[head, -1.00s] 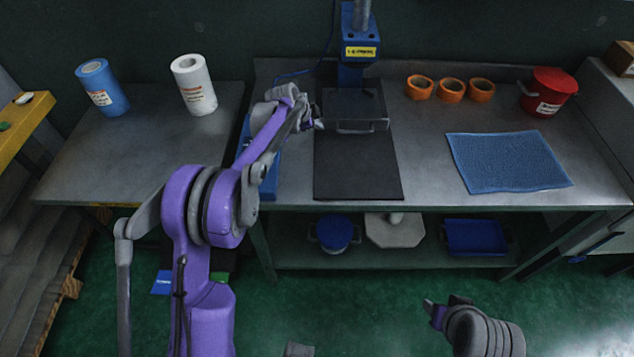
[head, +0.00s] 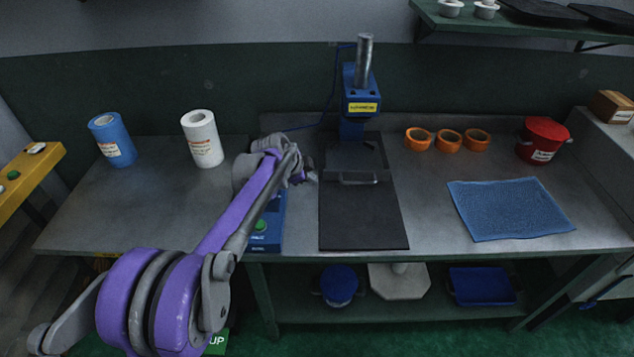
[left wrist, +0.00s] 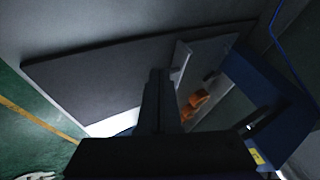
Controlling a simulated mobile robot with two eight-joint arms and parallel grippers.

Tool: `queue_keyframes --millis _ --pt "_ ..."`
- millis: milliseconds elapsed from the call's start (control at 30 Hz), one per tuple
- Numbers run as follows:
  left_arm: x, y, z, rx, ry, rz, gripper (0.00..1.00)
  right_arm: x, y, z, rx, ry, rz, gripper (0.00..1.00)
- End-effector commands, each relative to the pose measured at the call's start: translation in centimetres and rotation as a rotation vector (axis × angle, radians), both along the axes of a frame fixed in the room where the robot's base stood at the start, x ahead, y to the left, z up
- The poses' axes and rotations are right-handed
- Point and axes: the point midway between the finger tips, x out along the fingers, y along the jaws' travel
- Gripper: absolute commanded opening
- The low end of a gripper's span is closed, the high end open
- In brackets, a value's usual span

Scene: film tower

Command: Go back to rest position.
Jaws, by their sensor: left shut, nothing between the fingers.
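My left arm comes in from the left in the head view, and its gripper (head: 310,177) is beside the left edge of the press plate, near the plate's handle. The gripper is shut with nothing held. In the left wrist view its shut fingers (left wrist: 158,95) point toward the dark mat and plate. The blue press (head: 360,100) stands at the back of the bench, with a dark plate with a handle (head: 357,178) in front of it. A black mat (head: 362,222) lies before the plate. My right gripper is not in the head view now.
A blue roll (head: 112,140) and a white roll (head: 202,138) stand at the left. Several orange rings (head: 448,140), a red bucket (head: 541,140) and a blue cloth (head: 511,208) are at the right. A shelf (head: 520,22) hangs top right.

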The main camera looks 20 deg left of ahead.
Motion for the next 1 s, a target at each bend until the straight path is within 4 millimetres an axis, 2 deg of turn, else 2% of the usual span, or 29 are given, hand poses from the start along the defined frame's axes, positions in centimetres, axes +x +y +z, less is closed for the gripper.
queue_keyframes --millis 333,467,567,600,733,867,1000 --pt "-1.3 0.1 1.4 -0.006 0.008 0.012 0.0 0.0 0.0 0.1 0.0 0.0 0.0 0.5" --pt "-4.4 -0.8 2.8 -0.04 0.043 0.089 0.0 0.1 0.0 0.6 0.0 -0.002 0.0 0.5" --pt "-8.6 -1.7 4.1 -0.084 0.089 0.199 0.0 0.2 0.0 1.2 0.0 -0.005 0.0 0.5" --pt "-10.6 -2.1 4.6 -0.103 0.108 0.249 0.0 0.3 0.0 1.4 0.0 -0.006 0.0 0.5" --pt "-16.9 -3.0 5.3 -0.164 0.161 0.418 0.0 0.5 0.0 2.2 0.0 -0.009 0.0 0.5" --pt "-23.4 -3.5 5.1 -0.222 0.204 0.592 0.0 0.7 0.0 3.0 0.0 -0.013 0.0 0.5" --pt "-29.9 -3.6 3.8 -0.282 0.232 0.777 0.0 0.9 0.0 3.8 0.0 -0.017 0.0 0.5"
